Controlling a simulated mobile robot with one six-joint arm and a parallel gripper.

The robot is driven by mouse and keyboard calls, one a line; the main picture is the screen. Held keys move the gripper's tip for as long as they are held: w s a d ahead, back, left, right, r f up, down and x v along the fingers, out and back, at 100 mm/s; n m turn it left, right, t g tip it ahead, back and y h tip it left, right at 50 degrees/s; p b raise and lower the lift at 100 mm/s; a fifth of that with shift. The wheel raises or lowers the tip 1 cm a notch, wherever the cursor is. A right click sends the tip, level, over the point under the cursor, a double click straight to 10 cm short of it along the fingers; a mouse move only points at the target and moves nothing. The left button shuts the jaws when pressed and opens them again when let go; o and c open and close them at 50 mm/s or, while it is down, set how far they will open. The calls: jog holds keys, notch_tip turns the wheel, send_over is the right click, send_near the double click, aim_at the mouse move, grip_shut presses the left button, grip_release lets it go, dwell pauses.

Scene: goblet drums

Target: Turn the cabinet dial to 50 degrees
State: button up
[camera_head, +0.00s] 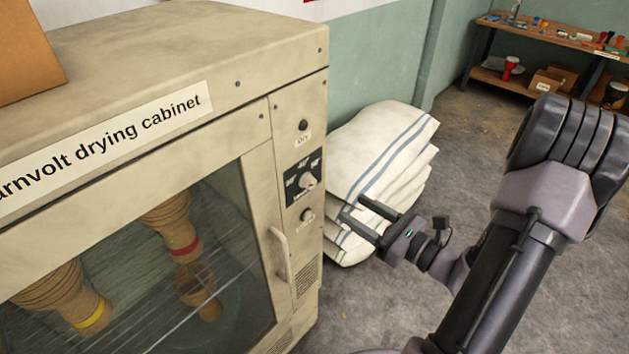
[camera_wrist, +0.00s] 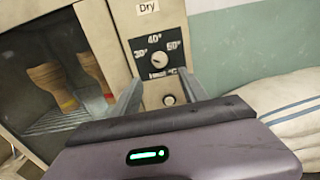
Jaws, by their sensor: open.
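The drying cabinet (camera_head: 240,110) fills the left of the head view. Its dial (camera_head: 307,181) is a light round knob on a black scale plate, on the narrow right-hand panel. In the wrist view the dial (camera_wrist: 158,60) has marks 30, 40 and 50 around it; I cannot tell exactly where it points. My gripper (camera_head: 356,212) is open and empty, in front of the panel and to the right of the dial. In the wrist view its fingers (camera_wrist: 160,88) reach toward the panel with the dial ahead between them, apart from it.
A knob labelled Dry (camera_head: 303,125) sits above the dial and another small knob (camera_head: 307,215) below. The cabinet's door handle (camera_head: 281,254) is lower left. Folded white sacks (camera_head: 385,150) are stacked right of the cabinet. Goblet drums (camera_head: 172,228) stand behind the glass. A workbench (camera_head: 540,40) is far back.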

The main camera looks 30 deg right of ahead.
aim_at(313, 183)
jog(key=b+x, duration=0.1)
jog(key=x, duration=1.1)
jog(key=shift+w+a+f, duration=0.1)
jog(key=shift+w+a, duration=0.1)
jog(key=shift+w, duration=0.1)
grip_shut()
